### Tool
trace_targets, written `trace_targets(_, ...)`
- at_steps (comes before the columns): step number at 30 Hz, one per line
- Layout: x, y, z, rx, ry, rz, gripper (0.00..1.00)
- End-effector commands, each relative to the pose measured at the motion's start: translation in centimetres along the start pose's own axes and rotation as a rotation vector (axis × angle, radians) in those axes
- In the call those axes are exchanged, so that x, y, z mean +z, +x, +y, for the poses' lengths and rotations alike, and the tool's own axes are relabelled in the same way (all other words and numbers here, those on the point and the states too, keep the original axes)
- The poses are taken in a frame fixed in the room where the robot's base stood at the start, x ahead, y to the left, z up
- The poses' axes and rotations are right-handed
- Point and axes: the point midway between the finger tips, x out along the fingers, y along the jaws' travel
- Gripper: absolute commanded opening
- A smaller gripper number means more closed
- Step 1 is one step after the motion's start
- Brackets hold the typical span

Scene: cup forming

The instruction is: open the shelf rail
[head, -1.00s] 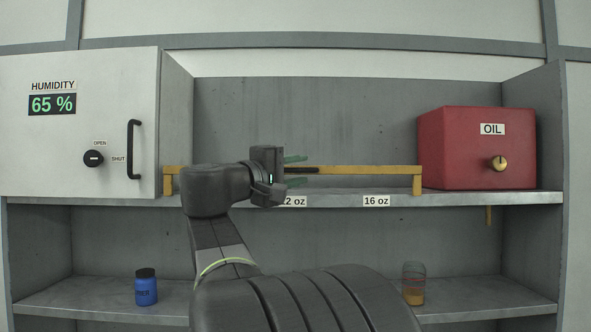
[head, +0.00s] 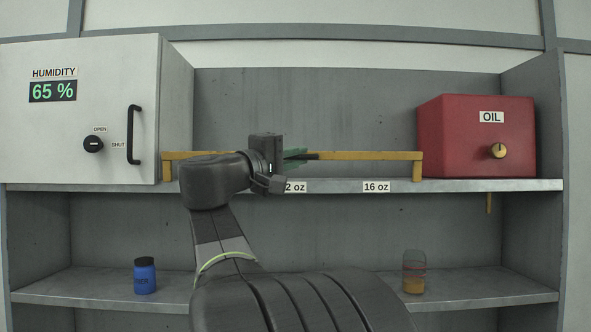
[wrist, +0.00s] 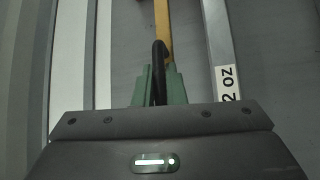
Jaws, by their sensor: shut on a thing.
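The shelf rail (head: 370,156) is a yellow bar standing across the front of the upper shelf on end posts. It has a black grip (head: 313,156) near its middle. My gripper (head: 300,156) is at this grip, its green fingers closed around it. In the wrist view the black grip (wrist: 159,58) runs between the green fingers (wrist: 159,84), with the yellow rail (wrist: 164,25) continuing beyond. My wrist hides part of the rail on the left in the head view.
A white humidity cabinet (head: 60,130) with a black handle stands left, a red oil box (head: 455,125) right. The upper shelf (head: 450,185) behind the rail looks empty. A blue jar (head: 145,278) and a clear container (head: 414,270) stand on the lower shelf.

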Motion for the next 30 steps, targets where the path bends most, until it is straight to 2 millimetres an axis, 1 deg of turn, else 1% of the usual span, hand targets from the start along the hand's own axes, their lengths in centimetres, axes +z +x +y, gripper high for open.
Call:
trace_targets(1,0.3,-0.3,-1.1,0.017,0.018,0.0,0.0)
trace_targets(17,1.6,-1.6,-2.5,0.237,0.236,0.0,0.0)
trace_targets(30,2.5,-2.4,-4.1,0.44,0.437,0.0,0.0)
